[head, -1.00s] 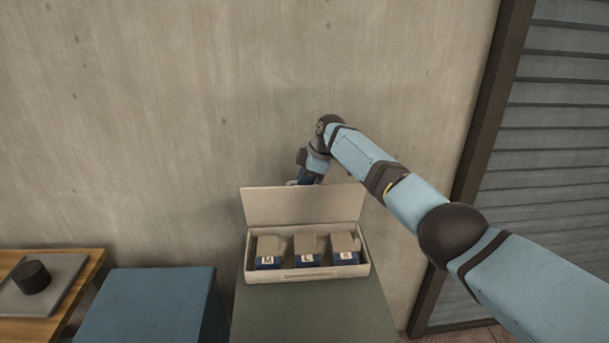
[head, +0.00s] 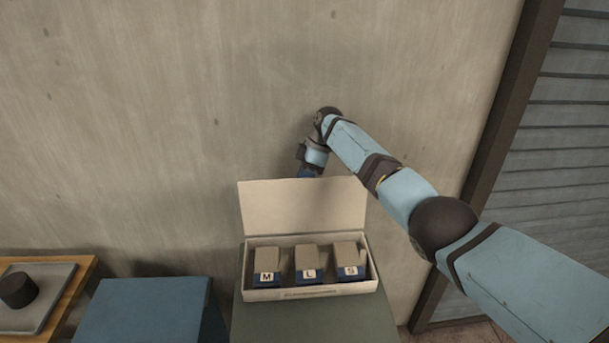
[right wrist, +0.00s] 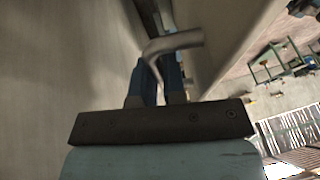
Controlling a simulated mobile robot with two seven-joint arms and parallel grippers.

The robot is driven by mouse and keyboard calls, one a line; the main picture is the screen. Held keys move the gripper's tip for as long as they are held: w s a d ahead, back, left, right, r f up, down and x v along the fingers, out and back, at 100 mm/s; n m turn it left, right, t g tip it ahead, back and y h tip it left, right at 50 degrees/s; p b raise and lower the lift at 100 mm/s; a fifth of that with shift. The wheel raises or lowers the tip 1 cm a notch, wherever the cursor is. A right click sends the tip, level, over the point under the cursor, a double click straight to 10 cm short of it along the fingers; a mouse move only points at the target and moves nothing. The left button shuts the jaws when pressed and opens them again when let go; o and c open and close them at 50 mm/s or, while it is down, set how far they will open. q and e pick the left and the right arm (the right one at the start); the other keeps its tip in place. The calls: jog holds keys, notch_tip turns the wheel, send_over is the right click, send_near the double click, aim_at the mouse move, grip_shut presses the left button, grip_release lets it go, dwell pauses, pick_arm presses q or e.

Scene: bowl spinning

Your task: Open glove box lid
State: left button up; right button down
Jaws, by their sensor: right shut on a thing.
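The glove box (head: 310,292) is a pale beige box on a dark green-grey stand. Its lid (head: 303,208) stands raised at the back edge, with the inner face showing. Inside are three blue-and-grey blocks labelled M (head: 268,271), L (head: 309,267) and S (head: 351,266). My right gripper (head: 310,173) is behind the lid's top edge, its fingertips hidden there. In the right wrist view its blue fingers (right wrist: 160,78) are shut on a curved grey handle (right wrist: 175,42) beside the pale lid panel. My left gripper is not in view.
A concrete wall (head: 150,120) rises close behind the box and my right gripper. A blue block-like stand (head: 150,312) is left of the box. Further left, a wooden table holds a grey tray (head: 50,300) with a dark round object (head: 18,290).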

jog(key=shift+s+f, duration=0.1)
jog(key=c, duration=1.2)
grip_release()
jog(key=b+v, duration=0.2)
jog(key=v, duration=1.2)
jog(key=shift+b, duration=0.3)
jog(key=shift+a+f, duration=0.1)
jog(key=shift+f, duration=0.05)
